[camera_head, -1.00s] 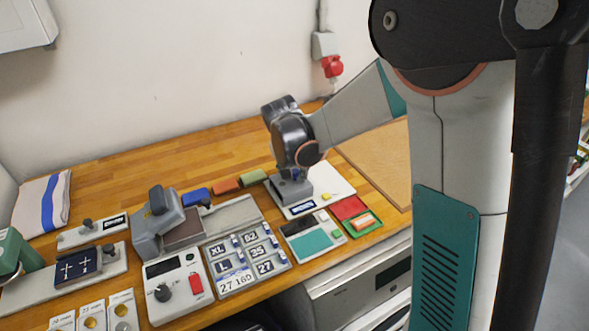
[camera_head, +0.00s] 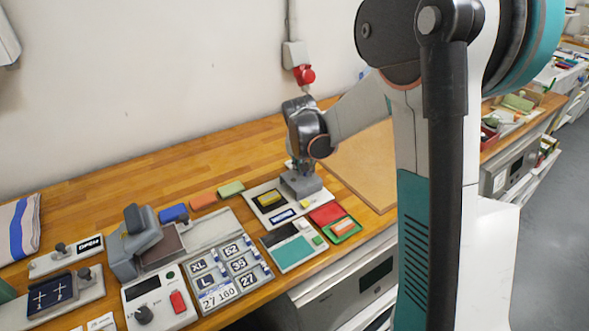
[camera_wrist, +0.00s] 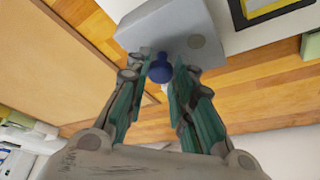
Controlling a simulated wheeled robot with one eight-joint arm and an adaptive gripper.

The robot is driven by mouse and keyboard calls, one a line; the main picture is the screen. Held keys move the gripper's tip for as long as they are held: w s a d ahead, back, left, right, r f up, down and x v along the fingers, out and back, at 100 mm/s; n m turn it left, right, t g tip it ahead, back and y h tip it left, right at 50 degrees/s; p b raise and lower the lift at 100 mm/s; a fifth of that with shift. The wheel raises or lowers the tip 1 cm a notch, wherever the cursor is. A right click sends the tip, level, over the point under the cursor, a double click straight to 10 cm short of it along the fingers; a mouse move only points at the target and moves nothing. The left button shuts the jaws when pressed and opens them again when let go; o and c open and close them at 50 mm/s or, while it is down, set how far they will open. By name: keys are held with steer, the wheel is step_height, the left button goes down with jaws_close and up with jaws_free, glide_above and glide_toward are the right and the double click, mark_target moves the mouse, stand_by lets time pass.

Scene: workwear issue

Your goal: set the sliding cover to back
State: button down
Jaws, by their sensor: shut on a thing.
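The sliding cover (camera_head: 301,183) is a grey block on a white base plate (camera_head: 291,209), at the plate's right end in the head view. Left of it a black panel with a yellow frame (camera_head: 269,199) lies uncovered. The cover also shows at the top of the wrist view (camera_wrist: 170,28), with a dark blue knob (camera_wrist: 159,70) on it. My gripper (camera_wrist: 162,76) is shut on this knob, with one finger on each side. In the head view my gripper (camera_head: 303,168) points down at the cover; its fingertips are partly hidden.
Red and green trays (camera_head: 328,215) and a teal-panelled device (camera_head: 294,250) sit in front of the plate. Orange and green blocks (camera_head: 231,189) lie to its left. A brown board (camera_head: 362,165) lies to the right. The wooden bench behind is clear.

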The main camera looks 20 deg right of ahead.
steer(key=shift+d, duration=0.2)
steer(key=c, duration=1.4)
jaws_free()
steer(key=shift+w+d, duration=0.1)
steer(key=shift+d, duration=0.05)
steer(key=shift+s+a+r, duration=0.2)
steer(key=shift+a+r, duration=0.05)
steer(key=shift+r, duration=0.35)
steer(key=v, duration=1)
steer(key=shift+s+r, duration=0.2)
steer(key=shift+r, duration=0.15)
steer(key=shift+a, duration=0.15)
